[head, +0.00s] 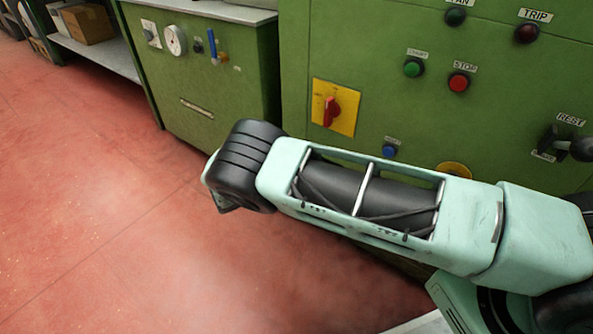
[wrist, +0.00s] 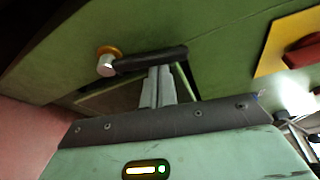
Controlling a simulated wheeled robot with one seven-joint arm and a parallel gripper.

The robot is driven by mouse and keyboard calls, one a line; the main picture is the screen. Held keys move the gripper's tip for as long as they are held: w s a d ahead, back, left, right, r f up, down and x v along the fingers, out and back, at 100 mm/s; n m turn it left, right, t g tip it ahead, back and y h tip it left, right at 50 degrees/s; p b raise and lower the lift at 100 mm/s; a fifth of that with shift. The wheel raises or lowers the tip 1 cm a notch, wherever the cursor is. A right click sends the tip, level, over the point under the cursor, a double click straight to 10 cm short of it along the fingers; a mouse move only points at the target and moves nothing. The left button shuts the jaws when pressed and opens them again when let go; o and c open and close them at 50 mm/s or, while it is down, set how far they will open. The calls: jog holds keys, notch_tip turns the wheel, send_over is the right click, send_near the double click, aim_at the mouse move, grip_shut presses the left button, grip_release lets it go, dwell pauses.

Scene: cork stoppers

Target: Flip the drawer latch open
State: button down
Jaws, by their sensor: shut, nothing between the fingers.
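The latch (wrist: 150,60) shows in the wrist view as a dark lever on the green cabinet front. Its left end meets a brass-coloured collar with a silver pin (wrist: 106,66), and the lever extends to the right from there. My gripper (wrist: 158,76) is shut and empty, its pale fingers pointing up at the lever's underside near the middle. I cannot tell whether the fingertips touch it. A framed panel (wrist: 110,100), possibly the drawer front, shows partly below the lever. In the head view my arm hides the latch and my gripper.
The green cabinet (head: 370,40) carries a yellow plate with a red rotary switch (head: 332,110), several push buttons and a black handle (head: 570,147) at right. A second green cabinet (head: 215,90) stands at the back left. The red floor (head: 90,200) is clear on the left.

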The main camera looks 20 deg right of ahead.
jog(key=s+a+p, duration=0.4)
jog(key=s+a, duration=0.2)
jog(key=a, duration=0.1)
dwell(0.5)
jog(key=shift+a, duration=0.1)
